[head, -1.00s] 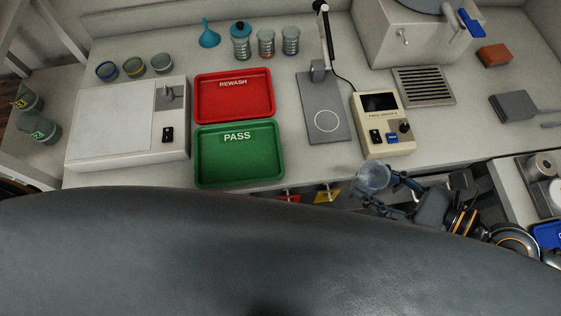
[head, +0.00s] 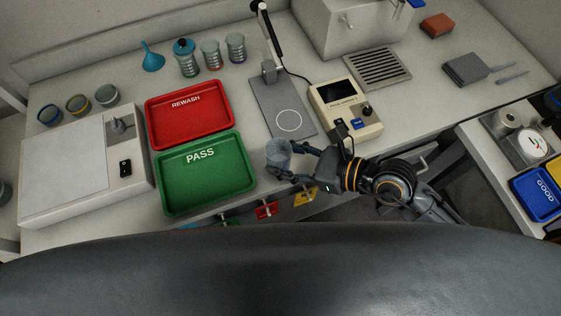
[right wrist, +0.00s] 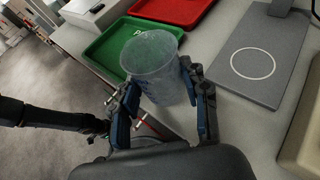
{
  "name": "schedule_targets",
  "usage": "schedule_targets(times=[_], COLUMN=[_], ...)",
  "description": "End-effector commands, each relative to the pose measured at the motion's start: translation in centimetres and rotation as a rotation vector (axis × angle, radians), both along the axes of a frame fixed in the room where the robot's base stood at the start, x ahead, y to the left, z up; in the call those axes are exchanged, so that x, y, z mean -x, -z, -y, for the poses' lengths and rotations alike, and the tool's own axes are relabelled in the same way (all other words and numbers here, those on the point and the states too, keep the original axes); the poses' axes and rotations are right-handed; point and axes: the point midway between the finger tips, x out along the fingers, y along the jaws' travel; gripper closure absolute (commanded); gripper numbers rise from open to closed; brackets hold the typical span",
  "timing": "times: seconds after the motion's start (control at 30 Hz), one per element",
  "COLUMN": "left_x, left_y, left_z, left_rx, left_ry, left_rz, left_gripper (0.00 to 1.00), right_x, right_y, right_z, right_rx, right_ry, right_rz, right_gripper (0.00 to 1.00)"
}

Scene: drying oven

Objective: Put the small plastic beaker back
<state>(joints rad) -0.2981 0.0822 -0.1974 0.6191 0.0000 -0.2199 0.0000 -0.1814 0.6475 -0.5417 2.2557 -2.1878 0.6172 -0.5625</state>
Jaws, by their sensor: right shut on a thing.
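The small plastic beaker (head: 279,154) is clear and slightly bluish. My right gripper (head: 290,165) is shut on it and holds it upright or nearly so near the front edge of the bench, just right of the green PASS tray (head: 170,201). In the right wrist view, the beaker (right wrist: 152,62) sits between the two fingers of the right gripper (right wrist: 160,95), its open rim toward the camera. It overlaps the tray's corner in that view. My left gripper is not in view.
A red REWASH tray (head: 189,122) lies behind the green one. A grey stand plate with a white circle (head: 284,108) and a beige meter (head: 345,107) are behind the gripper. Cups and bottles stand at the back left. A blue GOOD tray (head: 537,192) is on the right-hand side table.

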Motion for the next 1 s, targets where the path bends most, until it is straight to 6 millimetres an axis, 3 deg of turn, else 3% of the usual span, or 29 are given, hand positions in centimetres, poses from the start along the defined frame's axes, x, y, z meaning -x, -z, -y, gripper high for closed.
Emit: schedule_targets(times=[0.17,0.4,0.8,0.83,0.93,1.0], left_x=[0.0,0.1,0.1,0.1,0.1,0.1], left_y=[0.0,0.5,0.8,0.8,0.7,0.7], left_z=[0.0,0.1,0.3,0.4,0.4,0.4], left_rx=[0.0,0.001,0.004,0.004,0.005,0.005], left_ry=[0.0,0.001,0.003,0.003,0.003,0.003], left_rz=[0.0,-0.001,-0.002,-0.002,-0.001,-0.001], left_gripper=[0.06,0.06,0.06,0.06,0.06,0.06], right_x=[-0.6,-0.7,-0.6,-0.6,-0.6,-0.6], right_y=[1.1,4.3,4.8,4.8,4.7,4.7], right_z=[-0.7,-0.9,-0.9,-0.9,-0.9,-0.9], right_rx=[0.0,0.001,0.001,0.001,0.001,0.001], right_ry=[0.0,0.0,-0.001,-0.001,-0.001,-0.001], right_rz=[0.001,0.0,0.002,0.002,0.002,0.002], right_gripper=[0.92,0.92,0.92,0.53,0.32,0.32])
